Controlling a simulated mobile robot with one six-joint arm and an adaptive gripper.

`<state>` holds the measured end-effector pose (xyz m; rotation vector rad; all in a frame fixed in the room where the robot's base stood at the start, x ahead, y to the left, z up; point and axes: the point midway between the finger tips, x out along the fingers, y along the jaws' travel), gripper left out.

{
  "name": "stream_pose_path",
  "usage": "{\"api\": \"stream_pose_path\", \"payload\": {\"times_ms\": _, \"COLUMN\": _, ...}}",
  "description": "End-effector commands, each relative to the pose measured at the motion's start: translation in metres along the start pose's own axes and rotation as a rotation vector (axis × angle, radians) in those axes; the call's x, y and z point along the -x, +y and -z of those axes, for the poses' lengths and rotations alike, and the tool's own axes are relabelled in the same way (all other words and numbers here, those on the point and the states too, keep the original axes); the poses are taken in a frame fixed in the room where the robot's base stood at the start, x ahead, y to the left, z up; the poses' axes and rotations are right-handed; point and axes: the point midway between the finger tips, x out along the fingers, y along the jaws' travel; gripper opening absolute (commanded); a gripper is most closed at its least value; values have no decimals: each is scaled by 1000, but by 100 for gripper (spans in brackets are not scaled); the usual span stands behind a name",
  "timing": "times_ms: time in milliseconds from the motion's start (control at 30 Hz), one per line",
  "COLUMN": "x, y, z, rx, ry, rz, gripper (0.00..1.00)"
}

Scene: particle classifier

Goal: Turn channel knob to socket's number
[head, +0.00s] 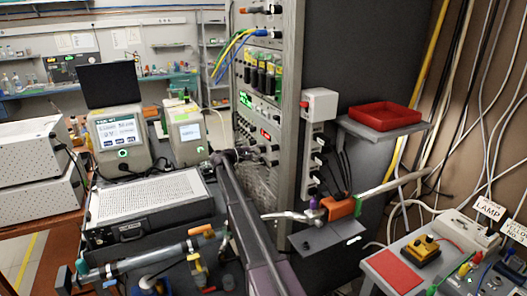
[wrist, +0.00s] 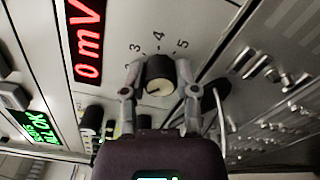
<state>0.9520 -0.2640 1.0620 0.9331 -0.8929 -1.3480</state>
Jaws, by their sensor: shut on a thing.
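The channel knob (wrist: 160,76) is a round black knob with a pale face on a light panel in the wrist view. The numbers 3, 4 and 5 show printed in an arc beyond it; other numbers are hidden or out of view. My gripper (wrist: 160,80) is shut on the knob, one finger on each side. In the head view my gripper (head: 242,155) is at the instrument rack's front, and the knob is too small to make out there.
A red "0 mV" display (wrist: 87,42) is left of the knob. A green display (wrist: 38,126) and dark knobs are lower left; cables and small switches are right. In the head view, a "LAMP" sign (head: 489,209) and a partly cut-off "YELLOW" sign (head: 517,238) stand at the right bench.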

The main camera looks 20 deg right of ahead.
Motion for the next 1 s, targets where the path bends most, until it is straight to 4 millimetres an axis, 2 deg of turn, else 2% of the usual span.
{"api": "stream_pose_path", "payload": {"times_ms": 33, "x": 5, "y": -2, "z": 0, "rx": -46, "ry": 6, "rz": 5, "gripper": 0}}
{"api": "stream_pose_path", "payload": {"times_ms": 1000, "x": 6, "y": -4, "z": 1, "rx": -961, "ry": 10, "rz": 8, "gripper": 0}}
